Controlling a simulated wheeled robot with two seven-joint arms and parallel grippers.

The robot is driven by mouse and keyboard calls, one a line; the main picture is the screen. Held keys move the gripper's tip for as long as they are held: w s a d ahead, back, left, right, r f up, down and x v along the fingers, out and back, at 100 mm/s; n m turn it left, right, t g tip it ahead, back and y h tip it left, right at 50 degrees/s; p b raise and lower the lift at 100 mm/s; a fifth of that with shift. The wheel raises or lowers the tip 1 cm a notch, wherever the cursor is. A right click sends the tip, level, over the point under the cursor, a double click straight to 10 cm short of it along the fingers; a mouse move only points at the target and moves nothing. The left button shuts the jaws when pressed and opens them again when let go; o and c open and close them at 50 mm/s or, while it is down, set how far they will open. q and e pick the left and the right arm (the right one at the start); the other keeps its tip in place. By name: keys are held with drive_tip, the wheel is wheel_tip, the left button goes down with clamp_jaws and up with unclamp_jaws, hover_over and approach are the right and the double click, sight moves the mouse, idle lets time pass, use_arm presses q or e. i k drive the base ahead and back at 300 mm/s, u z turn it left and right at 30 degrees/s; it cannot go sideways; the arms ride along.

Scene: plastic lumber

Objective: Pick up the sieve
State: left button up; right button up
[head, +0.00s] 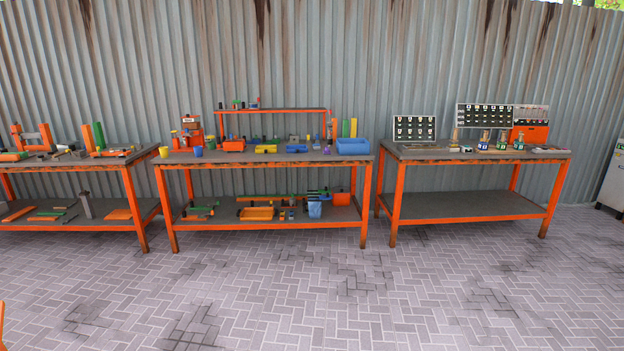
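I cannot make out a sieve for certain among the small items. Three orange-framed workbenches stand along the wall: a left bench (70,161), a middle bench (265,162) and a right bench (478,161). The middle bench top holds an orange bin (233,146), a yellow bin (266,149), a larger blue bin (352,146) and two small cups. Its lower shelf holds an orange tray (257,213) and a light blue bucket (314,209). Neither of my grippers is in view.
The paved floor (350,290) before the benches is clear. A corrugated metal wall (350,60) stands behind them. A raised shelf (270,110) sits on the middle bench. A grey cabinet (612,185) is at the far right. An orange piece shows at the lower left edge.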

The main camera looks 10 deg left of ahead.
sight(237, 144)
drive_tip(key=u, duration=0.8)
drive_tip(key=i, duration=1.85)
drive_tip(key=u, duration=0.5)
drive_tip(key=i, duration=2.6)
drive_tip(key=z, duration=1.2)
drive_tip(key=i, duration=0.8)
drive_tip(key=z, duration=0.35)
